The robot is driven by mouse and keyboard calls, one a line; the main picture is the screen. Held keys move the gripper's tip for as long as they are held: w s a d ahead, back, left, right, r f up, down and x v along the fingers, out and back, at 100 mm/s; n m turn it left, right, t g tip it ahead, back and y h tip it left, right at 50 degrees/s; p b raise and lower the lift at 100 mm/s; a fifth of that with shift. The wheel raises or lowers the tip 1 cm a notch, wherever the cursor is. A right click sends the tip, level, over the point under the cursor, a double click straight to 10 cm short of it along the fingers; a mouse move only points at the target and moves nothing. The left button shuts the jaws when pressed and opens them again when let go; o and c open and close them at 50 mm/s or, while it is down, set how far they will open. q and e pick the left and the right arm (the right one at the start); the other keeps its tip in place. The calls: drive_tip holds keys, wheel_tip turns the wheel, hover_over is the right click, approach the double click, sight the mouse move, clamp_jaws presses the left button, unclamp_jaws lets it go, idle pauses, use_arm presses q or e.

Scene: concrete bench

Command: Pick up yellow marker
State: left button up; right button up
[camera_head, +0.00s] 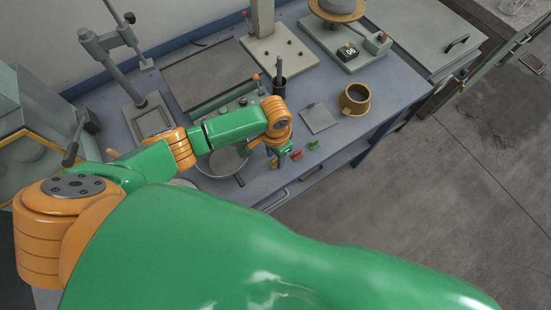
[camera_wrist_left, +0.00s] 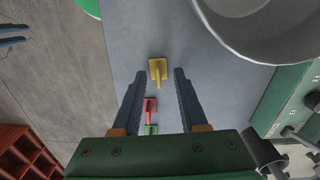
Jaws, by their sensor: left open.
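The yellow marker (camera_wrist_left: 158,70) lies on the blue-grey bench top in the left wrist view, a small block with a narrow stem. My left gripper (camera_wrist_left: 160,76) is open, and the yellow marker shows between its two fingertips without visible contact. In the head view the left gripper (camera_head: 279,158) points down at the bench's front edge, with a bit of the yellow marker (camera_head: 274,164) beside it. A red marker (camera_wrist_left: 149,106) and a green marker (camera_wrist_left: 151,129) show in line between the fingers. My right gripper is out of view.
A grey round pan (camera_wrist_left: 285,45) stands close beside the yellow marker. The bench edge drops to the floor just in front.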

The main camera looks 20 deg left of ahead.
use_arm(q)
drive_tip(key=c, duration=0.6)
drive_tip(key=shift+s+r, duration=0.2)
drive_tip(key=shift+s, duration=0.05)
clamp_jaws()
drive_tip(key=shift+w, duration=0.2)
